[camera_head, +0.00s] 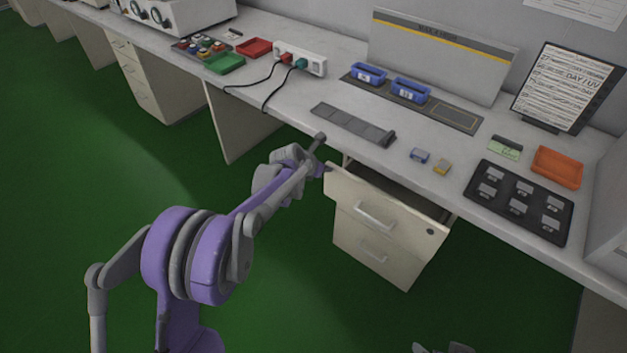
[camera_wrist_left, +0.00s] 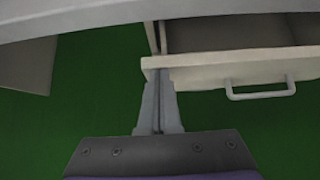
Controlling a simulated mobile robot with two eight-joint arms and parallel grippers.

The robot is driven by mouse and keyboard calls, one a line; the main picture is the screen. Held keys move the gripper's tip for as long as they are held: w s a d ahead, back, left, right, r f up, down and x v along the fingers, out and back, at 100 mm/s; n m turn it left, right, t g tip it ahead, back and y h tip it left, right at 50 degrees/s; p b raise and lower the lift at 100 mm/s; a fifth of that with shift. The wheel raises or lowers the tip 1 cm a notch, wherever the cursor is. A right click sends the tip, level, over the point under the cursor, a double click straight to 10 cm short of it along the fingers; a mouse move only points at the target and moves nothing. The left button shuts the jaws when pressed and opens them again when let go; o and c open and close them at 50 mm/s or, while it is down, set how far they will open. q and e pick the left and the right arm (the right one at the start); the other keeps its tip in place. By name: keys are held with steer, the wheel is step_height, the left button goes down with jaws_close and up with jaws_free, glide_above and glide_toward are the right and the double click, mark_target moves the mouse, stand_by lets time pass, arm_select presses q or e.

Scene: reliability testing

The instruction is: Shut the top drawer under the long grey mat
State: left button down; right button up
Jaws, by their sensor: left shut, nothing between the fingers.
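The top drawer (camera_head: 385,200) of the beige cabinet stands pulled out under the bench, below the long grey mat (camera_head: 350,124). Its dark inside shows behind the front panel. In the left wrist view the drawer front (camera_wrist_left: 225,72) with its bar handle (camera_wrist_left: 262,93) is at the right. My left gripper (camera_head: 319,143) is shut and empty at the left end of the drawer front. In the left wrist view its fingers (camera_wrist_left: 158,85) overlap the front's left corner; I cannot tell if they touch. Part of my right gripper (camera_head: 445,348) shows at the bottom edge.
The lower drawer (camera_head: 375,248) looks shut. The bench top (camera_head: 300,100) holds blue bins (camera_head: 410,91), a power strip (camera_head: 300,60), a black tray (camera_head: 518,203) and an orange tray (camera_head: 557,167). Green floor (camera_head: 300,290) before the cabinet is clear.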

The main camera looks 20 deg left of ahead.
arm_select(q)
steer(key=shift+w+d, duration=0.3)
steer(key=shift+w, duration=0.5)
steer(key=shift+w+d, duration=0.3)
steer(key=shift+w, duration=0.5)
steer(key=shift+w+d, duration=0.3)
steer(key=shift+w, duration=0.5)
steer(key=shift+a, duration=0.1)
